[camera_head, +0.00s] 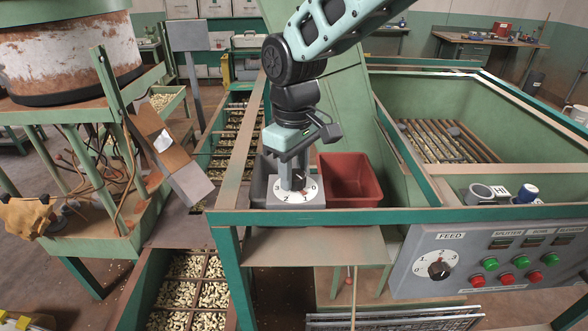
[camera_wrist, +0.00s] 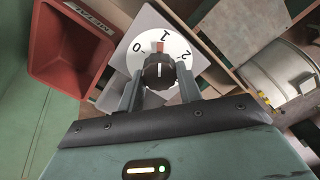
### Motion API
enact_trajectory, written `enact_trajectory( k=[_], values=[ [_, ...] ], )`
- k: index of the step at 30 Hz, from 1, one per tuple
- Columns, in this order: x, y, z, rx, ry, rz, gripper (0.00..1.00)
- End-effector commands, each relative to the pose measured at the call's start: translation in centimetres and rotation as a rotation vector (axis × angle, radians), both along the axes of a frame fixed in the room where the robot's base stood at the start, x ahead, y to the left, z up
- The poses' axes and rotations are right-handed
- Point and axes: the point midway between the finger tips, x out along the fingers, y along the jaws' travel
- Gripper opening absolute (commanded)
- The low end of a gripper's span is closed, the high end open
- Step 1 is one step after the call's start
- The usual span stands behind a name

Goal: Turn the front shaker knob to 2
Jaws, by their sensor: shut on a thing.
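The shaker knob is a black, ridged knob (camera_wrist: 160,71) on a white round dial (camera_wrist: 200,62) with numerals 0, 1 and 2 showing in the wrist view. A white line on the knob points toward the 1, and a small red-brown mark lies between the knob and that numeral. My gripper (camera_wrist: 159,84) is shut on the knob, one finger on each side. In the head view my gripper (camera_head: 294,179) reaches down onto the dial (camera_head: 288,196), on a grey box at the green frame's front edge; there the fingers mostly hide the knob.
A red bin (camera_head: 350,180) stands close right of the dial box. A grey panel (camera_head: 414,238) at right carries a separate FEED knob (camera_head: 438,269) and green and red buttons. A tilted brown-and-grey piece (camera_head: 168,150) stands left. Nut trays (camera_head: 195,290) lie below.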

Motion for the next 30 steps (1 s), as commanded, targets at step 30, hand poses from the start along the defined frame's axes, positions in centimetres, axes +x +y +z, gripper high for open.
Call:
enact_trajectory(
  k=[30],
  values=[
    [0.30, -0.25, 0.26, 0.005, -0.004, -0.939, 0.12]
  ],
)
